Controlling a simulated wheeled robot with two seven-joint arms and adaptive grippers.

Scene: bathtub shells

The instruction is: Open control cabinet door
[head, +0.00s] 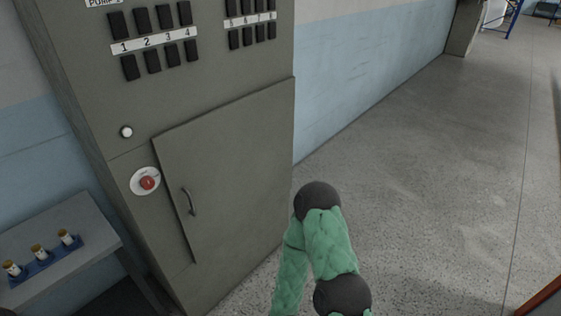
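The grey control cabinet (85,75) stands upright at the left of the head view. Its door (240,150) is the lower front panel and looks closed, lying about flush with the front; a slight gap cannot be ruled out. A curved metal handle (190,202) is fixed near the door's left edge. One of my arms, in a green sleeve with dark round joints, rises from the bottom, right of the cabinet. Neither gripper shows in the view, and nothing is seen touching the handle.
A red button (147,183) on a white plate and a white round knob (126,132) sit left of the door. Black switches (155,40) fill the upper front. A grey table (85,225) with a blue rack (45,258) of small bottles stands left. Open floor (440,180) lies right.

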